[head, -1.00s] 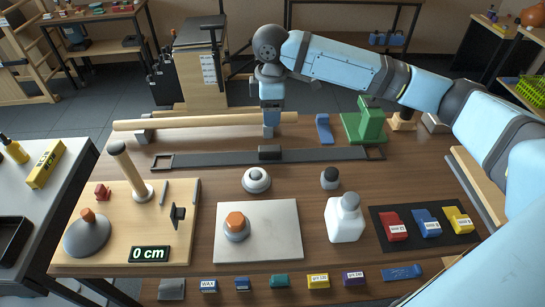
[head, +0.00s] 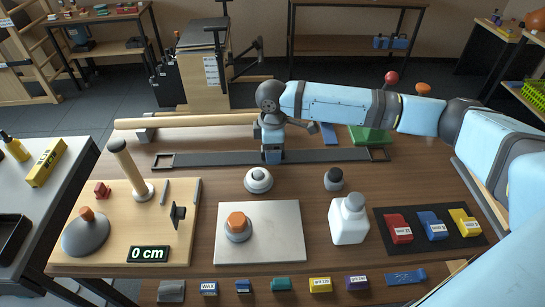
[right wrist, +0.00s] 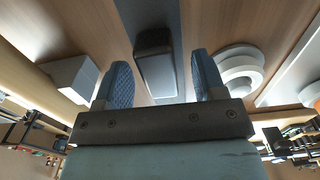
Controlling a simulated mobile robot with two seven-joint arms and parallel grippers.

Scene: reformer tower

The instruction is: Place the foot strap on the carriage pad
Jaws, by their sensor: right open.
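The foot strap (head: 220,159) appears to be the long dark band with a square ring at each end, lying flat across the table. Its raised middle block shows in the right wrist view (right wrist: 155,65); in the head view my gripper hides it. My right gripper (head: 272,158) is at the strap's middle. In the right wrist view my gripper (right wrist: 163,82) has its blue fingers open, one on each side of the block, with gaps showing. I cannot tell for certain which thing is the carriage pad; a dark pad (head: 203,34) tops the wooden tower at the back.
A wooden pole (head: 185,121) lies behind the strap. A white round piece (head: 258,180) and a dark-capped jar (head: 334,180) stand in front of it. A pale slab (head: 285,245), white bottle (head: 348,220) and green block (head: 370,135) are nearby. Small labelled blocks line the front.

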